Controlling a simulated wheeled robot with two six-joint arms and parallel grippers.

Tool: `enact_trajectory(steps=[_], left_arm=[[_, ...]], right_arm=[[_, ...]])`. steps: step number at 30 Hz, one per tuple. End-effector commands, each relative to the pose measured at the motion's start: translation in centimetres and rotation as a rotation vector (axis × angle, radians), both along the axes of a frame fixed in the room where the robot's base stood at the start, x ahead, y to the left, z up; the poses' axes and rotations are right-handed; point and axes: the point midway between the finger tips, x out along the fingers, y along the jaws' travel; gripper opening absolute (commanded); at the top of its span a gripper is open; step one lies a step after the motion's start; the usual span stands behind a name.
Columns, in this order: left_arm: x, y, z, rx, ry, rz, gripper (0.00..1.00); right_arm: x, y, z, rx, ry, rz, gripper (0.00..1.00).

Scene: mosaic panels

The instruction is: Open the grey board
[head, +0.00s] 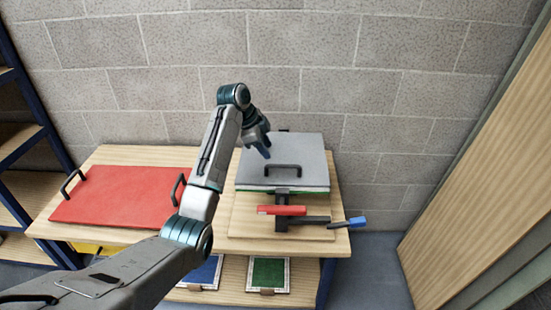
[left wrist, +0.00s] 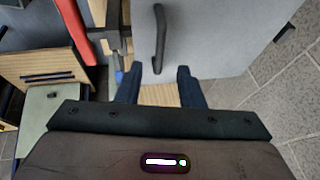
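The grey board (head: 312,152) lies flat on the right part of the wooden table, with a green edge showing beneath its front. A black bar handle (head: 283,167) stands on it near its front. My left gripper (head: 263,150) is above the board, behind and left of the handle in the picture. In the left wrist view the left gripper (left wrist: 160,76) is open, its two dark fingers apart with nothing between them. The handle (left wrist: 160,38) shows just beyond the fingertips, over the grey board (left wrist: 215,35). My right gripper is not in view.
A clamp with a red grip (head: 282,210) and a blue-tipped lever (head: 350,222) sits at the board's front edge. A red panel (head: 120,197) with two black handles lies to the left. Blue (head: 203,272) and green (head: 268,274) panels are on the lower shelf. A block wall stands behind.

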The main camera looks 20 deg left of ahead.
Motion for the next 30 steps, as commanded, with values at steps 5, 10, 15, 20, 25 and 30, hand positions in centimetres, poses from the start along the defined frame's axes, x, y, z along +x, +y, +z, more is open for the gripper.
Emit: enact_trajectory(steps=[5, 10, 15, 20, 25, 30], left_arm=[[0.9, -1.2, -3.0, -0.001, 0.004, 0.0, 0.34], [1.6, -1.9, -5.3, -0.001, 0.002, 0.001, 0.34], [1.9, -2.3, -6.4, 0.0, 0.001, 0.002, 0.34], [2.0, -2.3, -6.6, 0.001, 0.0, 0.001, 0.34], [2.0, -2.3, -6.5, 0.001, 0.0, 0.002, 0.25], [2.0, -2.3, -6.5, 0.001, 0.0, 0.002, 0.0]], right_arm=[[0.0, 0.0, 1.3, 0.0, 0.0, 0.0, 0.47], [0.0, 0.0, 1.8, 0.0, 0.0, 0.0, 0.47], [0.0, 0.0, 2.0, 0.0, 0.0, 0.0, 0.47], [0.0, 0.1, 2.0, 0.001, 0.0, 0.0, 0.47], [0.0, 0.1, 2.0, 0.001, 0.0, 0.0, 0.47], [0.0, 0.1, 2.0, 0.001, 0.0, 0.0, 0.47]])
